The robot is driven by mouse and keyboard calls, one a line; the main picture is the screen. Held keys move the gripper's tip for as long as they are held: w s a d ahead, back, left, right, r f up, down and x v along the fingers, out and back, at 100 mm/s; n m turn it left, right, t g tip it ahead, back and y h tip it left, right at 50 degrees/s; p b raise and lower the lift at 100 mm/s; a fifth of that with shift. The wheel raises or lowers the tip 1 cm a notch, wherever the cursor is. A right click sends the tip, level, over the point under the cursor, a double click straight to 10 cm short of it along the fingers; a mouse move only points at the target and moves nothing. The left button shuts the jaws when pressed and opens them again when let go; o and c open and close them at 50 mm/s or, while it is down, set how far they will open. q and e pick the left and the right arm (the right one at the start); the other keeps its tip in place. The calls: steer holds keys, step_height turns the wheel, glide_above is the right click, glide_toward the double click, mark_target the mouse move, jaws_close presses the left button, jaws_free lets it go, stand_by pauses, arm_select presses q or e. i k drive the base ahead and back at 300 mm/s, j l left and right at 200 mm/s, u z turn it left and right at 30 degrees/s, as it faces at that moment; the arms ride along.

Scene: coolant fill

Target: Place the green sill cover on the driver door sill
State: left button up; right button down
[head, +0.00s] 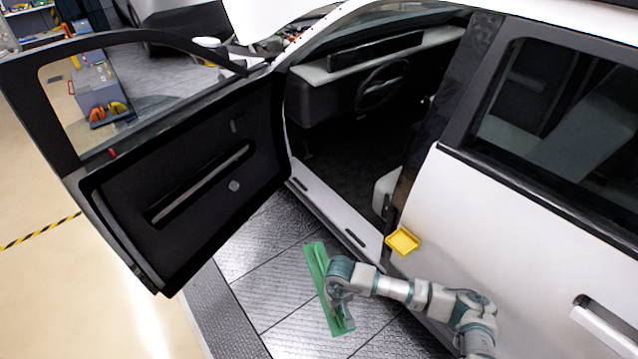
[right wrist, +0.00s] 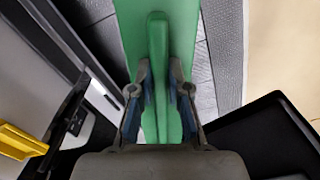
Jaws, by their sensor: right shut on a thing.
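The green sill cover (head: 318,272) is a long flat strip with a raised rib along its middle. My right gripper (head: 343,297) is shut on that rib. The cover is outside the car, in front of the sill and apart from it, over the metal floor plates. In the right wrist view the cover (right wrist: 185,30) runs away from me between the two fingers (right wrist: 158,90). The driver door sill (head: 335,217) is a light strip at the bottom of the door opening, and it is bare. My left gripper is not in view.
The driver door (head: 190,185) stands wide open at the left. A yellow tray-like piece (head: 403,241) is at the rear end of the sill, and it also shows in the right wrist view (right wrist: 20,142). The closed rear door (head: 530,215) is at the right.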

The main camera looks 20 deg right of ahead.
mark_target(338, 205)
steer(key=i+z, duration=0.1)
steer(key=i, duration=0.4)
steer(key=i+j+z, duration=0.1)
steer(key=i, duration=0.4)
steer(key=i+j+z, duration=0.1)
steer(key=i, duration=0.4)
steer(key=i+j+z, duration=0.15)
steer(key=i, duration=0.3)
